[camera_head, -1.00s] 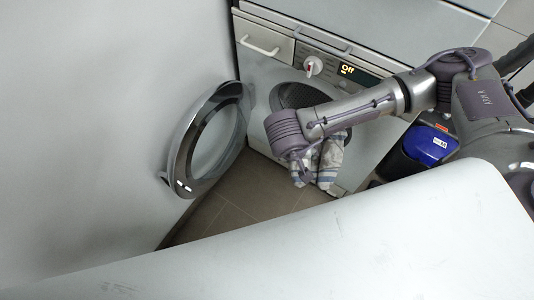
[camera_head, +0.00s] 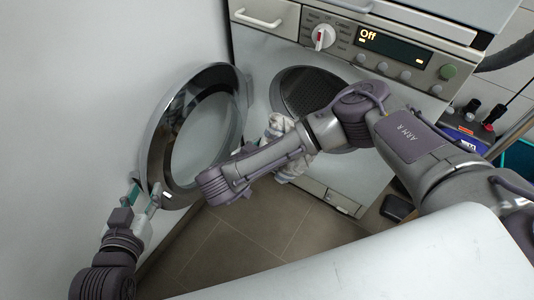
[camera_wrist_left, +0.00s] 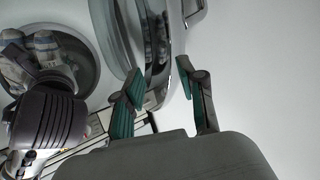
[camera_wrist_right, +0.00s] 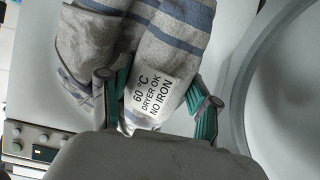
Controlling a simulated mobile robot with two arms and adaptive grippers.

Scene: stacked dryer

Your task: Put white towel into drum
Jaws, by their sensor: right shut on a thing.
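The white-grey towel with blue stripes (camera_head: 279,126) hangs in front of the machine, at the left edge of the round drum opening (camera_head: 300,92). My right arm hides part of both. In the right wrist view the towel (camera_wrist_right: 178,50) shows a printed label, and my right gripper (camera_wrist_right: 156,90) is shut on it. In the left wrist view the towel (camera_wrist_left: 45,45) appears in front of the round opening. The round door (camera_head: 160,130) stands open to the left. My left gripper (camera_head: 148,186) is open and empty at the door's lower left rim; its fingers (camera_wrist_left: 158,82) are apart.
A control panel (camera_head: 380,45) reading "Off" and a drawer (camera_head: 262,15) sit above the opening. A wall stands at the left. Tiled floor (camera_head: 235,240) is free below. A blue item and bottles (camera_head: 490,115) are at the right.

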